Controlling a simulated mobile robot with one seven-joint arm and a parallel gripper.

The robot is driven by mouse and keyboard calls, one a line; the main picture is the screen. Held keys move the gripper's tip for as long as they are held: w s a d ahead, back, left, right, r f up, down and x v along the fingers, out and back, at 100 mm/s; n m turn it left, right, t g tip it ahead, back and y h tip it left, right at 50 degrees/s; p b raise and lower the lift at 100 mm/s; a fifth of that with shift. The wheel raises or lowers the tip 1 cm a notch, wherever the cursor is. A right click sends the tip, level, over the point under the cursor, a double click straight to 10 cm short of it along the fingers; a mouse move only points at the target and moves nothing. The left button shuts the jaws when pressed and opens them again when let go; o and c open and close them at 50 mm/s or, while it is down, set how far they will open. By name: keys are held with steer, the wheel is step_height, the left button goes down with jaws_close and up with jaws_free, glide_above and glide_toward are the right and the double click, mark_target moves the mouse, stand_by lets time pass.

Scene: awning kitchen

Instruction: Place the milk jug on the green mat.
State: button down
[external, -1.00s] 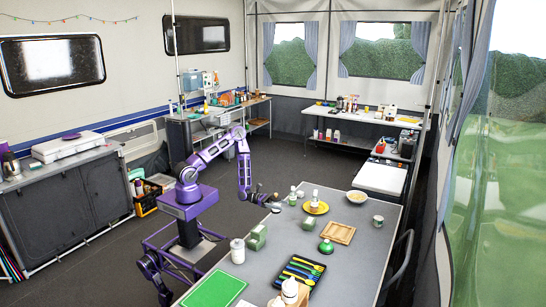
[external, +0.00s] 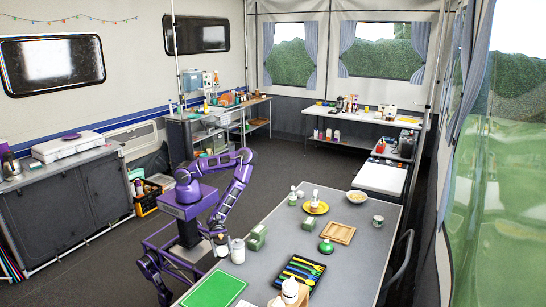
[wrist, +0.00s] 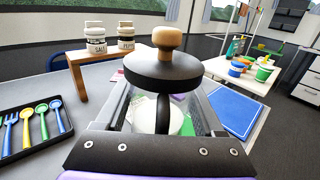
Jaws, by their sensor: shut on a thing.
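My gripper (external: 222,238) is low by the near-left table edge in the external view. It is shut on a lidded jug (wrist: 170,72), which I take to be the milk jug. The jug has a round black lid with a wooden knob, a black handle between the jaws and a pale body. It looks upright. The green mat (external: 214,290) lies flat and empty at the table's front-left corner, below the gripper in the external view. I cannot make out the mat clearly in the wrist view.
A dark cutlery tray (external: 300,271) and white shakers (wrist: 96,40) on a wooden stand are nearby. The wrist view shows a blue rectangle (wrist: 235,108) at right. Grey table is bare between the bottle and tray.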

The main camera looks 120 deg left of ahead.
steer(key=s+d+h, duration=0.1)
steer(key=s+d, duration=0.1)
steer(key=d, duration=0.1)
steer(key=b, duration=0.2)
glide_above(219, 286)
steer(key=shift+m+g, duration=0.3)
steer(key=shift+g, duration=0.1)
step_height(219, 286, down, 15)
steer(key=shift+d+r, duration=0.1)
steer(key=shift+d, duration=0.05)
jaws_free()
steer(key=shift+f, duration=0.25)
steer(key=shift+r, duration=0.1)
steer(key=shift+s, duration=0.1)
steer(key=v, duration=1.2)
steer(key=shift+r, duration=0.15)
